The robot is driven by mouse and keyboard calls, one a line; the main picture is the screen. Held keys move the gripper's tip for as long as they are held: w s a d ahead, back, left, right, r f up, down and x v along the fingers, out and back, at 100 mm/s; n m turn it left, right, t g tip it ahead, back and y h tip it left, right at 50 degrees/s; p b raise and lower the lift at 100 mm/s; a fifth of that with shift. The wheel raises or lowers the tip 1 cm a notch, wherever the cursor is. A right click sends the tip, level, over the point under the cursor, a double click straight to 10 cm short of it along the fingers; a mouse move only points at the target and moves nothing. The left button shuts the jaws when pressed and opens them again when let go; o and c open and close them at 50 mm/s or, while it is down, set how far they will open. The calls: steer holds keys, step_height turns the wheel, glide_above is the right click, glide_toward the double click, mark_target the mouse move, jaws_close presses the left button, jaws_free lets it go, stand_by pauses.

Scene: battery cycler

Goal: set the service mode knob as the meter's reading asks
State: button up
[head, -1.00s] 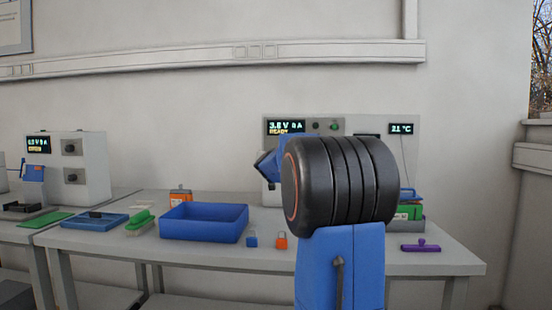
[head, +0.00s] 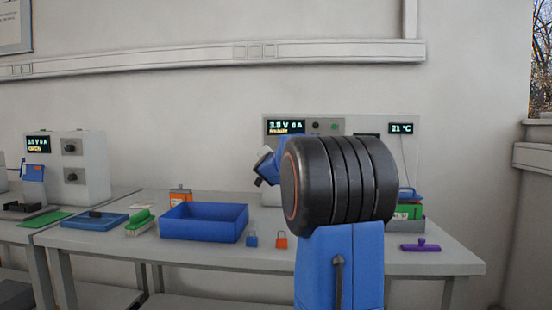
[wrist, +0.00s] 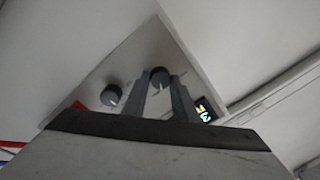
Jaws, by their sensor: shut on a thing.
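In the wrist view my gripper (wrist: 160,84) has its two fingers on either side of a round dark grey knob (wrist: 160,75) with a white pointer line, and is shut on it. A second grey knob (wrist: 112,95) is to the left, clear of the fingers. No knob label is readable. In the head view the cycler's meter display (head: 285,127) appears to read about 3.5 V and 0 A, with a small yellow line too blurred to read. My arm hides the lower panel, and my fingers are not visible there.
A temperature display (head: 401,128) reads 21 °C. A second cycler (head: 90,165) stands at the left.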

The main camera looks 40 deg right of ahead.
steer(key=shift+m, duration=0.6)
steer(key=o, duration=1)
steer(key=shift+o, duration=0.2)
steer(key=shift+s, duration=0.1)
steer(key=v, duration=1.7)
steer(key=shift+a, duration=0.15)
